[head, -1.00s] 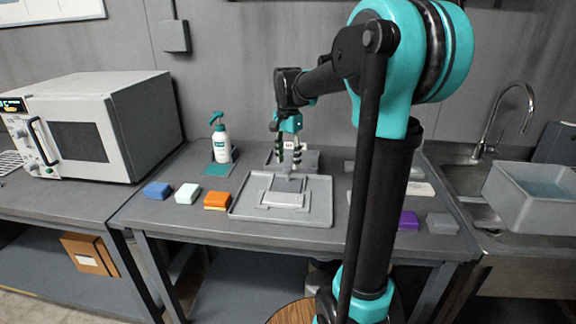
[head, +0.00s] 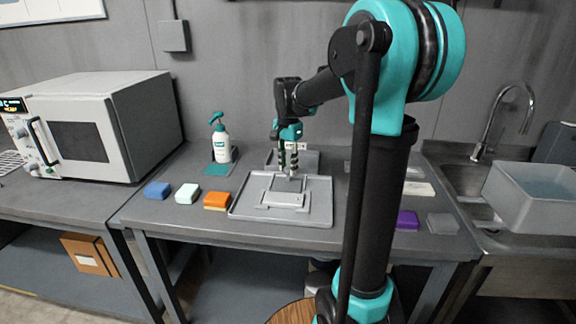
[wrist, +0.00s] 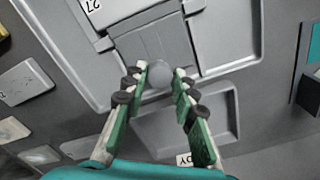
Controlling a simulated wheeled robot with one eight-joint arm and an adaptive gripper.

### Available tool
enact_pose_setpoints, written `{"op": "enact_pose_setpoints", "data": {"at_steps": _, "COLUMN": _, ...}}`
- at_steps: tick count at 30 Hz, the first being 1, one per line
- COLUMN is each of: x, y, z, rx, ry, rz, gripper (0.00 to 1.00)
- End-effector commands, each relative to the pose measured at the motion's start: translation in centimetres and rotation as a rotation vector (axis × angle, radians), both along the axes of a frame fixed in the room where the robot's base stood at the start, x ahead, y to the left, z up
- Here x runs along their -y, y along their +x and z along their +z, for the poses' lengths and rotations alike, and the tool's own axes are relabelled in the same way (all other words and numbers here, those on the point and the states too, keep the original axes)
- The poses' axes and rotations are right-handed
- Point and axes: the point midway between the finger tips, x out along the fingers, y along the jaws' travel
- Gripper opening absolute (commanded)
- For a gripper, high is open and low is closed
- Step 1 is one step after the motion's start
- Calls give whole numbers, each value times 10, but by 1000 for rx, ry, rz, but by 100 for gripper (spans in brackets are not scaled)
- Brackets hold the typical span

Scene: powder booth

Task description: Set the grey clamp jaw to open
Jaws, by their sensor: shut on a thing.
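The grey clamp jaw (head: 289,185) lies at the back of a grey fixture in the middle of the bench. In the wrist view its flat grey plate (wrist: 150,45) shows just beyond my fingertips, with a round grey knob (wrist: 159,74) at its near edge. My gripper (head: 287,174) points down over the fixture. In the wrist view my gripper (wrist: 160,78) is shut on the knob, with one green-and-white finger on each side. How far the jaw stands open is hard to tell.
The fixture stands in a shallow grey tray (head: 238,211). Orange (head: 217,201), white (head: 187,194) and blue (head: 157,190) blocks sit to its left, with a spray bottle (head: 222,145) behind. A purple block (head: 407,220) lies to the right, near the sink.

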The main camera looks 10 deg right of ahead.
Motion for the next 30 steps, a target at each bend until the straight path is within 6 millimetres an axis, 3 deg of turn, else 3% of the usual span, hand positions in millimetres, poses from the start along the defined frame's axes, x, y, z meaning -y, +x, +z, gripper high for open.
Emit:
{"op": "enact_pose_setpoints", "data": {"at_steps": 8, "x": 1, "y": 2, "z": 0, "rx": 0, "ry": 0, "rz": 0, "gripper": 0}}
{"op": "enact_pose_setpoints", "data": {"at_steps": 15, "x": 8, "y": 26, "z": 0, "rx": 1, "ry": 1, "rz": -1, "gripper": 0}}
{"op": "enact_pose_setpoints", "data": {"at_steps": 24, "x": 10, "y": 30, "z": 1, "rx": 5, "ry": -1, "rz": 0, "gripper": 0}}
{"op": "enact_pose_setpoints", "data": {"at_steps": 25, "x": 10, "y": 30, "z": 1, "rx": 5, "ry": -1, "rz": 0, "gripper": 29}}
{"op": "enact_pose_setpoints", "data": {"at_steps": 30, "x": 10, "y": 30, "z": 1, "rx": 4, "ry": -1, "rz": 0, "gripper": 48}}
